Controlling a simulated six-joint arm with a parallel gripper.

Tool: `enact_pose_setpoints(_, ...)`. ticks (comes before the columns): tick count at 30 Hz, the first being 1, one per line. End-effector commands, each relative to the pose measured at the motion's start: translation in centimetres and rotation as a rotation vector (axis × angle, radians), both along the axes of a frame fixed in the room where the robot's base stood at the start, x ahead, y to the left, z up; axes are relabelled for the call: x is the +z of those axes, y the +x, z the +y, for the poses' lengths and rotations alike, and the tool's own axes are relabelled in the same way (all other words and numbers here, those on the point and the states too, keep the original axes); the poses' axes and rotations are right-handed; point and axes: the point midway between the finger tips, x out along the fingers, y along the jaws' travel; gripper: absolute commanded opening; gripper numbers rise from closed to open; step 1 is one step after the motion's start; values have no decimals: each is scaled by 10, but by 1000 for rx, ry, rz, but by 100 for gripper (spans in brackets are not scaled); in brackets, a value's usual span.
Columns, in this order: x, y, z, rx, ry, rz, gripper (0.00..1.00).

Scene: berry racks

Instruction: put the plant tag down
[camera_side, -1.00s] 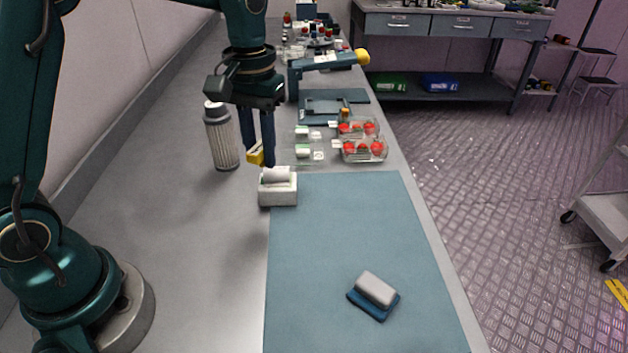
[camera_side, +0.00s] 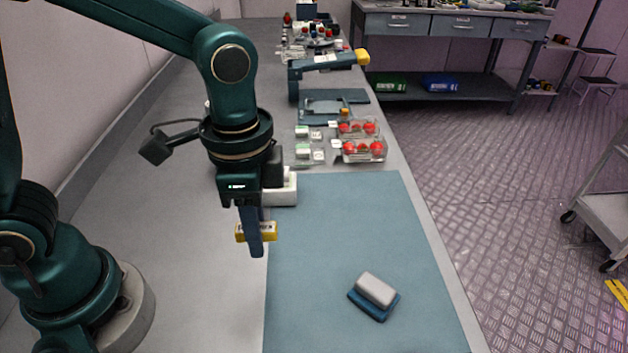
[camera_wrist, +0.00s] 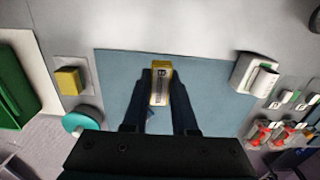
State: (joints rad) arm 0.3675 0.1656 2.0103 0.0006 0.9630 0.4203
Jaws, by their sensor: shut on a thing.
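The plant tag (camera_side: 270,231) is a small yellow block with a pale printed label. My gripper (camera_side: 254,247) is shut on it and holds it above the left edge of the blue mat (camera_side: 350,225). In the wrist view the tag (camera_wrist: 160,88) sits between my two fingers with its label facing the camera. The front finger hides its middle in the side view. I cannot tell exactly how high it is.
A white holder (camera_side: 284,192) stands behind my gripper, partly hidden. A white-and-blue block (camera_side: 376,292) lies on the mat's front part. Clear boxes of red berries (camera_side: 364,151) stand farther back. In the wrist view, another yellow block (camera_wrist: 68,81) sits on a pale plate. Most of the mat is bare.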

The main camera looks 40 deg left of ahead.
Motion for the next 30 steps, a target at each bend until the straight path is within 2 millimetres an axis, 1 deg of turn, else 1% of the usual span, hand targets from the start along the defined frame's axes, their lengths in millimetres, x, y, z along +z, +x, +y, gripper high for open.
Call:
enact_pose_setpoints(1,-7,-4,-11,-10,3,6,0)
enact_pose_setpoints(6,-28,-12,-44,-8,3,4,0)
enact_pose_setpoints(10,-38,-15,-60,-2,2,2,0)
enact_pose_setpoints(14,-43,-16,-66,2,1,1,0)
enact_pose_setpoints(22,-77,-17,-65,4,4,5,0)
enact_pose_setpoints(25,-81,-16,-66,3,1,1,0)
enact_pose_setpoints(30,-81,-16,-66,3,-1,-1,0)
